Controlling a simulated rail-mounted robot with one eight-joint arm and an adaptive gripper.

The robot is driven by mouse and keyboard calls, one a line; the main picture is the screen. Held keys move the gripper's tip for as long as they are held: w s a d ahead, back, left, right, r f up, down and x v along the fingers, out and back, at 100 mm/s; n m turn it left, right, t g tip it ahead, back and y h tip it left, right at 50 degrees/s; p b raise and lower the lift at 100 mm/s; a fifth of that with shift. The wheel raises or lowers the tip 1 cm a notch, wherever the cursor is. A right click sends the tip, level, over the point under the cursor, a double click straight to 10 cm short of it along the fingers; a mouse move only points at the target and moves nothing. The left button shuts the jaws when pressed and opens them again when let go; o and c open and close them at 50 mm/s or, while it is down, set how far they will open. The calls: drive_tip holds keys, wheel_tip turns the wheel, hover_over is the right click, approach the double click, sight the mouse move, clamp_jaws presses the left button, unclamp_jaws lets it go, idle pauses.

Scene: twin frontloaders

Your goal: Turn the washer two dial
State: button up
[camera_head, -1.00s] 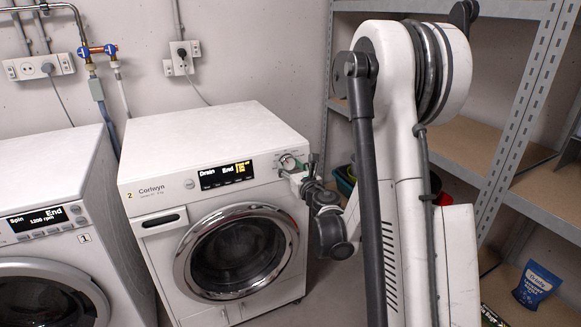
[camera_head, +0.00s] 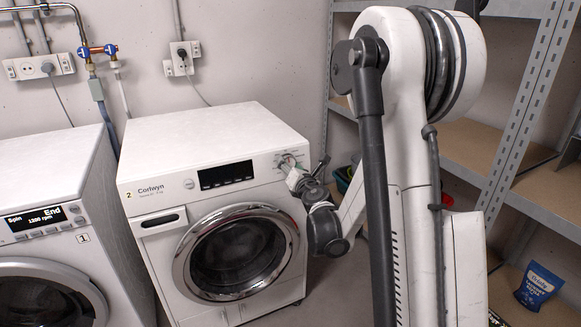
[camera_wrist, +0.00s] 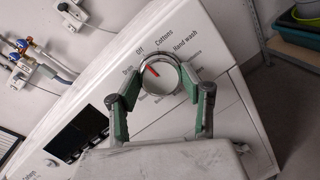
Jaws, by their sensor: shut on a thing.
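Washer two (camera_head: 150,222), a white front-loader marked 2, stands in the middle of the head view. Its dial (camera_head: 287,163) is at the upper right of the front panel, partly hidden by my gripper (camera_head: 296,176). In the wrist view the silver dial (camera_wrist: 158,76) sits between my green-padded fingers, which are shut on it from both sides. The dial's red mark points up and left, about towards the Off label. The washer's display (camera_head: 226,175) is dark. Its round door (camera_head: 180,262) is closed.
Washer one (camera_head: 45,170) stands close at the left, its display lit with "Spin" and "End". A metal shelf rack (camera_head: 515,130) stands at the right, with a blue bag (camera_head: 538,285) low on it. Wall pipes and sockets are behind the washers.

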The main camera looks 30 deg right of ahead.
drive_tip(key=shift+m, duration=0.3)
idle(0.4)
drive_tip(key=o, duration=1.2)
drive_tip(key=shift+c, duration=0.2)
drive_tip(key=v, duration=1.2)
